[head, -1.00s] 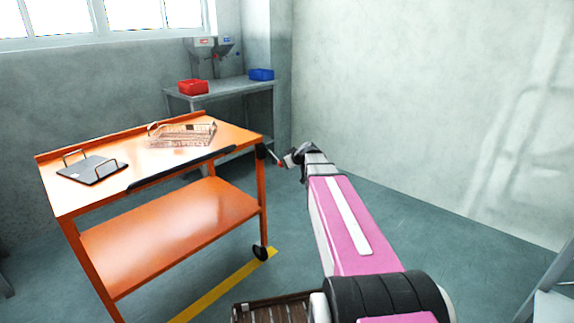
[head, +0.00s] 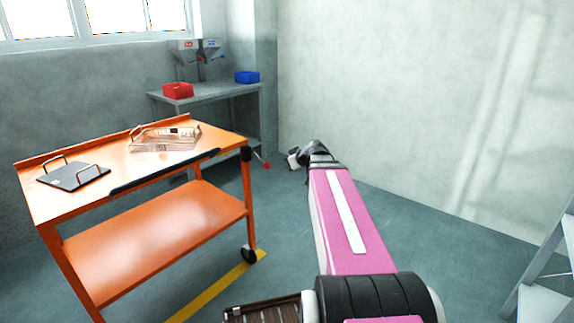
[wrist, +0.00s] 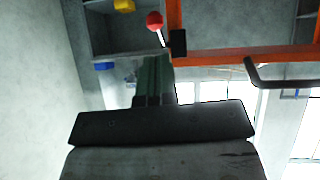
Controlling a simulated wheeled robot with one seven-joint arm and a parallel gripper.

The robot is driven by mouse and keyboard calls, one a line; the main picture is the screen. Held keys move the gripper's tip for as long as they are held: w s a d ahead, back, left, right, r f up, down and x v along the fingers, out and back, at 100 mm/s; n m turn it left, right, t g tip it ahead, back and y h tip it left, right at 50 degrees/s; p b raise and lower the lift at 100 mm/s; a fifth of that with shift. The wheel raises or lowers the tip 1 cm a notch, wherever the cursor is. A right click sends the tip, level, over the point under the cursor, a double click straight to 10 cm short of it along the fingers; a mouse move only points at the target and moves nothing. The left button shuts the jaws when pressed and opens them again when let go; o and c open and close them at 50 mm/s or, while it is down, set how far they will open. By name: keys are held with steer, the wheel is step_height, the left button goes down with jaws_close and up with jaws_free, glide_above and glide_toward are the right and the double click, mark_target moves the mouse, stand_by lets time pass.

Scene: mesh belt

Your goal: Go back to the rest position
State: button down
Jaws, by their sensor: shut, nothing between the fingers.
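My gripper (wrist: 156,65) shows in the wrist view as two dark fingers pressed together, shut and with nothing between them. In the head view my arm reaches forward and its far end (head: 308,157) is bent over, so the fingers cannot be made out there. It is to the right of the orange cart (head: 150,248), apart from it in the picture.
A wire basket (head: 165,139) and a dark tray with handles (head: 73,177) sit on the cart. A red knob (head: 267,166) sticks out by its right corner. Red (head: 178,90) and blue (head: 247,77) bins stand on a grey bench behind. A grey stepped frame (head: 545,290) is at right.

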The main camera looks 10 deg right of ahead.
steer(key=s+a+f+m+g+h, duration=0.2)
steer(key=s+a+f+m+g, duration=0.1)
steer(key=s+f, duration=0.7)
steer(key=s+a+f+m+g+h, duration=0.3)
steer(key=s+f+g, duration=0.3)
steer(key=s+f, duration=0.3)
step_height(320, 180, down, 2)
steer(key=shift+s+a+f+m+g, duration=0.3)
steer(key=shift+s+a, duration=0.1)
steer(key=shift+a, duration=0.5)
